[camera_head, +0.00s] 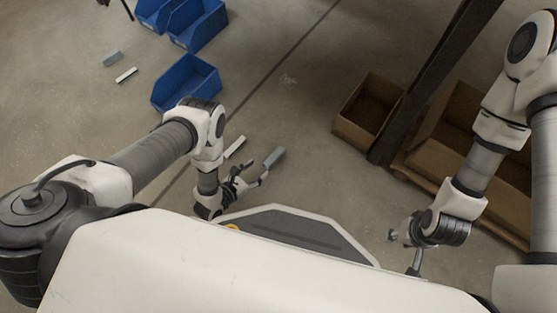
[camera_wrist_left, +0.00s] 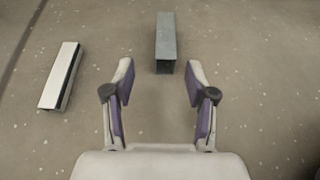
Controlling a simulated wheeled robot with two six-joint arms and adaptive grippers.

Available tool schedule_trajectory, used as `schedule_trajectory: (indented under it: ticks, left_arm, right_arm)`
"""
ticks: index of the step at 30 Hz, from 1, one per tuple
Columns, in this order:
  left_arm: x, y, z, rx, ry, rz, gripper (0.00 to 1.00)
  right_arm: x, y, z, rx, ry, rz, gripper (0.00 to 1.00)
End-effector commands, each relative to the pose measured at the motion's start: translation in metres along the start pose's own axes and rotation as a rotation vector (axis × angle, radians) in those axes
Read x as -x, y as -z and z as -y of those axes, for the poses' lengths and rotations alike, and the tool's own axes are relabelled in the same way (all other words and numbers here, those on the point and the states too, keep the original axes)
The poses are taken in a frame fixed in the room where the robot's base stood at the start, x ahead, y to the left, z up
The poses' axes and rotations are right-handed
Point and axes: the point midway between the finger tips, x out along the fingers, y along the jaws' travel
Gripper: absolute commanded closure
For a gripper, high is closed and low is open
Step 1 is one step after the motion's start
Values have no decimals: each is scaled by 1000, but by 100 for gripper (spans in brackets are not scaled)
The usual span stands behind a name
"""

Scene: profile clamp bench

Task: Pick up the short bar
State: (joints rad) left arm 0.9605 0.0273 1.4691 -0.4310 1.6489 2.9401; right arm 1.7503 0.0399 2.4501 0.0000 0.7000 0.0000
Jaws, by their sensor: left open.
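A grey, box-section bar (camera_wrist_left: 166,42) lies on the floor just past my left gripper in the left wrist view; it also shows in the head view (camera_head: 275,156). A bar with a white top and dark side (camera_wrist_left: 60,76) lies to its left, also in the head view (camera_head: 235,147). I cannot tell which one is called short. My left gripper (camera_wrist_left: 160,75) is open and empty, its fingers pointing toward the grey bar, with a gap between; it also shows in the head view (camera_head: 253,173). My right gripper (camera_head: 404,250) looks open and empty, low at the right.
Another grey bar (camera_head: 112,59) and white bar (camera_head: 126,75) lie far left. Blue bins (camera_head: 186,84) stand at the upper left. A cardboard box (camera_head: 368,110), a dark post (camera_head: 425,85) and larger boxes (camera_head: 455,150) stand at the right. The floor between is clear.

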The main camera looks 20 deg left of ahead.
Motion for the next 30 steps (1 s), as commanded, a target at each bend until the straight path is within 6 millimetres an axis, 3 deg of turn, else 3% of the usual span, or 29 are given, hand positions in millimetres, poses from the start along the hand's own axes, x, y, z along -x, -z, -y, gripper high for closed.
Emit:
schedule_trajectory:
  ticks: [12, 19, 20, 24, 30]
  left_arm:
    - [-64, 1, 8, -4, -1, 1, 44]
    - [-68, -3, 8, -3, -1, -4, 44]
    - [-68, -3, 8, -3, -1, -4, 47]
    - [-68, -2, 8, -4, -1, -4, 97]
    - [-68, -2, 8, -4, -1, -4, 100]
  right_arm:
    - [-39, 1, -1, -5, -1, -3, 60]
    - [-37, 2, -1, -6, -1, -4, 60]
    - [-37, 2, -1, -6, -1, -4, 60]
    - [-37, 2, -1, -6, -1, -4, 60]
    - [-37, 1, -1, -6, -1, -4, 60]
